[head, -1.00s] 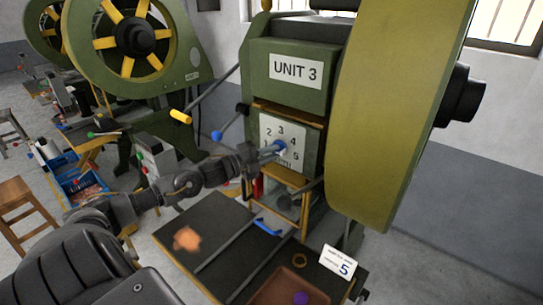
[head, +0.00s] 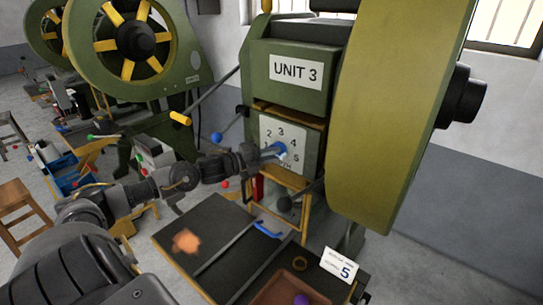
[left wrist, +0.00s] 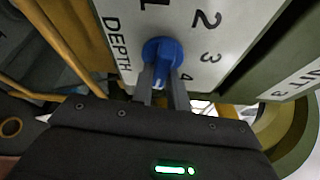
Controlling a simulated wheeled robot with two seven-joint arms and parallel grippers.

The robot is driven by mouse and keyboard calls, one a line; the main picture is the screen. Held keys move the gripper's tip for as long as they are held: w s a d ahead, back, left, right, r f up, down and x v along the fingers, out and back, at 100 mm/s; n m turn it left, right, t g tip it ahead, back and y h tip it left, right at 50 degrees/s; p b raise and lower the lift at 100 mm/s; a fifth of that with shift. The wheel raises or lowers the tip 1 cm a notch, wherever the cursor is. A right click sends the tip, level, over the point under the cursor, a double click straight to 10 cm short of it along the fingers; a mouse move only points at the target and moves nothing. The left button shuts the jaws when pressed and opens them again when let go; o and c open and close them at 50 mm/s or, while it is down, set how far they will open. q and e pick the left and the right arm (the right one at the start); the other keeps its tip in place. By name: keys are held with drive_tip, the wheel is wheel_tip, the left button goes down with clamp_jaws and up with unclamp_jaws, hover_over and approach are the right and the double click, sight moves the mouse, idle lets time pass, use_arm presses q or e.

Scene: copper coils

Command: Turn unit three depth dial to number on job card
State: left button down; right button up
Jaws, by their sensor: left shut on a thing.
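The unit three depth dial is a blue knob (head: 279,149) on a white number plate (head: 271,132) under the UNIT 3 sign. My left gripper (head: 274,151) is shut on the knob. In the left wrist view, the fingers (left wrist: 163,93) straddle the blue knob (left wrist: 160,55), and a white pointer mark shows on it between them. The mark points past the 4, roughly toward the 5 side; the fingers hide the exact spot. The job card (head: 341,264) stands at the front right of the press bed and shows a large blue 5. My right gripper is out of view.
A large green flywheel guard (head: 390,110) stands close right of the dial. A blue-ball lever (head: 217,137) and a yellow-ended handle (head: 180,118) stick out at left. Below are the dark press bed (head: 215,225) and a brown tray (head: 272,290) holding a purple object.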

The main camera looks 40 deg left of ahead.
use_arm(q)
drive_tip(key=c, duration=1.4)
unclamp_jaws()
drive_tip(key=shift+o, duration=0.2)
drive_tip(key=shift+s, duration=0.1)
drive_tip(key=v, duration=1)
drive_tip(key=shift+s+p, duration=0.3)
drive_tip(key=shift+a, duration=0.15)
